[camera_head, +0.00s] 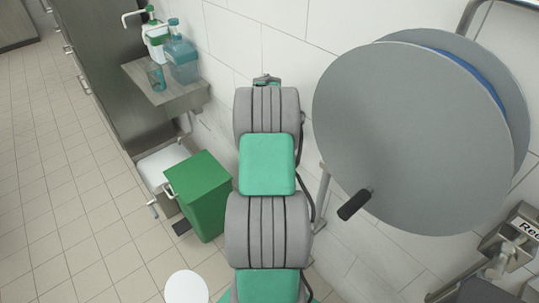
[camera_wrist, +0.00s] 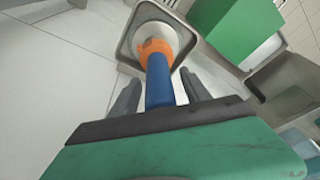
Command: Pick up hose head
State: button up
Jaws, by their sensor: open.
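In the wrist view the hose head has an orange end (camera_wrist: 153,50) and a blue body (camera_wrist: 160,85). It lies between the two dark fingers of my gripper (camera_wrist: 159,77), with one finger on each side. The fingers are open, and gaps show between them and the blue body. The near end of the hose head is hidden behind the gripper's dark front edge. The orange end lies over a square grey basin or holder (camera_wrist: 126,46). In the head view my arm covers this spot, and neither the hose head nor my gripper shows there.
A large grey hose reel (camera_head: 410,135) with a black crank handle (camera_head: 355,204) and blue hose is on the right. A green bin (camera_head: 205,200) stands left of my arm. A small shelf (camera_head: 178,101) holds a blue bottle (camera_head: 182,62) and a cup (camera_head: 155,77). Tiled floor is clear at left.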

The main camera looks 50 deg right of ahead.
jog(key=shift+c, duration=0.4)
grip_shut()
jog(key=shift+r, duration=0.15)
